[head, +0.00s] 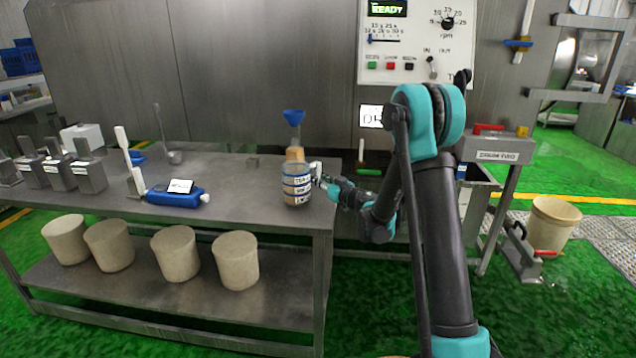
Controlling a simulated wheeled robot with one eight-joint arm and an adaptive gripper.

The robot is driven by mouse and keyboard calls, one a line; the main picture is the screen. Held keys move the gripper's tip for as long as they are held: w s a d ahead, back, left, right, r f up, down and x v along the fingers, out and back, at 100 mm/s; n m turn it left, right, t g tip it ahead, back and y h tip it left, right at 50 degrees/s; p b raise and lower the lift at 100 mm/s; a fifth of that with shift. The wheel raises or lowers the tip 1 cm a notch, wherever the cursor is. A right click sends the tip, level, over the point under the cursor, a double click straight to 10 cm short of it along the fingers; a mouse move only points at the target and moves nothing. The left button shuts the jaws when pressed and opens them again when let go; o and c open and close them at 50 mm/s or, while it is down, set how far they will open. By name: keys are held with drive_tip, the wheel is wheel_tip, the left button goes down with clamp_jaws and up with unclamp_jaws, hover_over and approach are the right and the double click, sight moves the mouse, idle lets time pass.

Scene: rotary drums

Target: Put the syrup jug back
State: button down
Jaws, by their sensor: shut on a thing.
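The syrup jug (296,187), a pale see-through vessel with labels and brown contents, is upright at the right end of the steel table (235,188). My gripper (318,175) comes in from the right and is shut at the jug's right side, on what seems to be its handle. The fingers are small and partly hidden, so the exact grip is unclear. I cannot tell whether the jug's base touches the table top or is just above it.
Several beige buckets (175,254) sit on the lower shelf. The table's middle is clear.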

drive_tip(key=shift+f, duration=0.65)
drive_tip(key=shift+f, duration=0.1)
drive_tip(key=c, duration=1.4)
unclamp_jaws()
